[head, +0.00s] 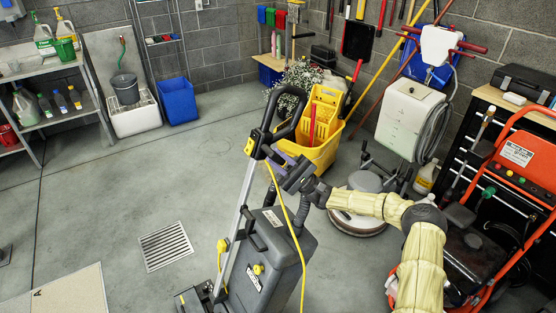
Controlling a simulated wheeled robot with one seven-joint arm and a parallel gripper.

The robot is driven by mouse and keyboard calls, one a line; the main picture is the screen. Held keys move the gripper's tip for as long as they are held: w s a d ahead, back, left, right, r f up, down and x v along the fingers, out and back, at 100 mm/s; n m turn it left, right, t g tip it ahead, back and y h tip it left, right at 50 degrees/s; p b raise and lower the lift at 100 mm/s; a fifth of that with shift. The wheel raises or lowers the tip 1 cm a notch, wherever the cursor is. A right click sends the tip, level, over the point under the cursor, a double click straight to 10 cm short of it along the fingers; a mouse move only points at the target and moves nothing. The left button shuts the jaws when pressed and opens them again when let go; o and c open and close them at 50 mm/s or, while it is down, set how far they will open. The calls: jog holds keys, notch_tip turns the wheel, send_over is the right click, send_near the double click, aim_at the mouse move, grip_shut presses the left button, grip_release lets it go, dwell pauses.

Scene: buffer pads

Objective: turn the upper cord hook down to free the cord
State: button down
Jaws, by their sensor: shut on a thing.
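A grey upright floor machine (268,262) stands on the floor in the lower middle of the head view. Its silver pole (236,220) leans up to a black loop handle (293,112). A yellow cord (290,215) hangs from just below the handle, passing my wrist. My gripper (277,160) reaches in from the right. Its jaws are shut at the top of the pole, where the upper cord hook is; they hide the hook, so I cannot tell which way it points. A yellow lower fitting (222,245) shows on the pole with cord by it.
A yellow mop bucket (322,150) and a round floor polisher (357,222) stand just behind my arm. An orange-framed machine (518,155) is close on the right. A floor drain (166,246) lies left of the machine, with open concrete floor around it.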

jog(key=c, duration=1.3)
grip_release()
jog(key=b+v, duration=0.3)
jog(key=v, duration=1.4)
jog(key=shift+d+f+b, duration=0.15)
jog(key=shift+f+b, duration=0.05)
jog(key=shift+b, duration=0.2)
